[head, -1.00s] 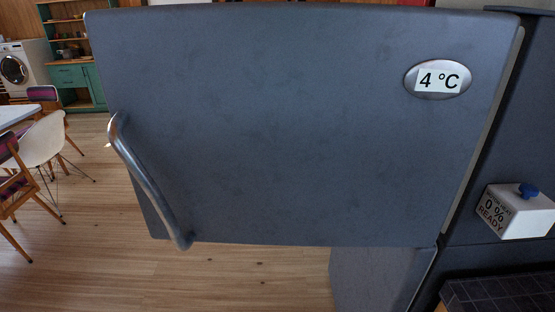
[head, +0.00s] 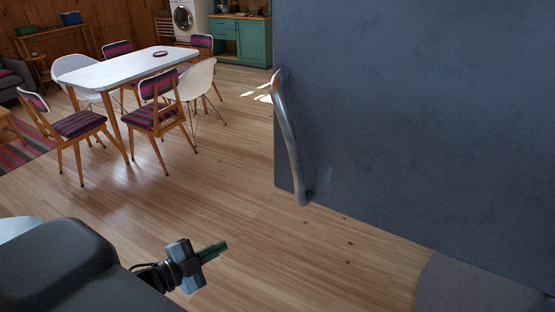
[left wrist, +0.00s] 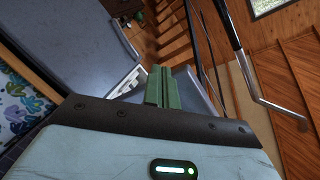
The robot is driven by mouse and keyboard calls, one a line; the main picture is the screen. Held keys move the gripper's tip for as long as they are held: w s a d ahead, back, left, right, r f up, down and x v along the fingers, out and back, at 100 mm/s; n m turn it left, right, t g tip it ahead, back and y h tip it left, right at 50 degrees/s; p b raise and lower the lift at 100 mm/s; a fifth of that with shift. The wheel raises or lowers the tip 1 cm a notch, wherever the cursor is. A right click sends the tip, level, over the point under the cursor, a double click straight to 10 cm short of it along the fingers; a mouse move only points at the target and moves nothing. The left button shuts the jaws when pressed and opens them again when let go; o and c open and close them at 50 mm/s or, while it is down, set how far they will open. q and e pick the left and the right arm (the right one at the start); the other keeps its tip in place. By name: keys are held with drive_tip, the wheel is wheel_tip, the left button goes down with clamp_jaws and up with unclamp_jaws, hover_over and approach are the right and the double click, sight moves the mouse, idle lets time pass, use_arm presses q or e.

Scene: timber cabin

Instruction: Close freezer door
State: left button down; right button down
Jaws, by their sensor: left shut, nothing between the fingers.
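A large dark grey door (head: 420,120) fills the right of the head view, standing open and swung out over the floor. Its curved metal handle (head: 290,140) is on its left edge. A second grey panel (head: 475,285) shows below it; I cannot tell which of the two is the freezer door. My left gripper (head: 220,250) is at the lower left, shut and empty, left of and apart from the handle in the picture. Its green fingers (left wrist: 160,85) are together in the left wrist view. My right gripper is not in view.
A white dining table (head: 130,68) with several chairs stands at the far left. A green cabinet (head: 253,42) and a washing machine (head: 186,18) are at the back. The wooden floor (head: 240,190) between the table and the door is clear.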

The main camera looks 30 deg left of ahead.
sight(279, 161)
use_arm(q)
drive_tip(key=w+r+m+g+h, duration=0.1)
drive_tip(key=w+r+m+h, duration=0.1)
drive_tip(key=r+m+h, duration=0.2)
drive_tip(key=w+d+r+m+g+h, duration=0.1)
drive_tip(key=r+m+h, duration=0.3)
drive_tip(key=r+m, duration=0.6)
wheel_tip(279, 161, up, 6)
drive_tip(key=shift+w+d+g+p, duration=0.25)
drive_tip(key=shift+w+g+p, duration=0.1)
drive_tip(key=shift+w+g, duration=0.35)
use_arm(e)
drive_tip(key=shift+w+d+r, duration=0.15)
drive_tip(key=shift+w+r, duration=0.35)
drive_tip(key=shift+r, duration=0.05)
use_arm(q)
drive_tip(key=shift+w, duration=0.1)
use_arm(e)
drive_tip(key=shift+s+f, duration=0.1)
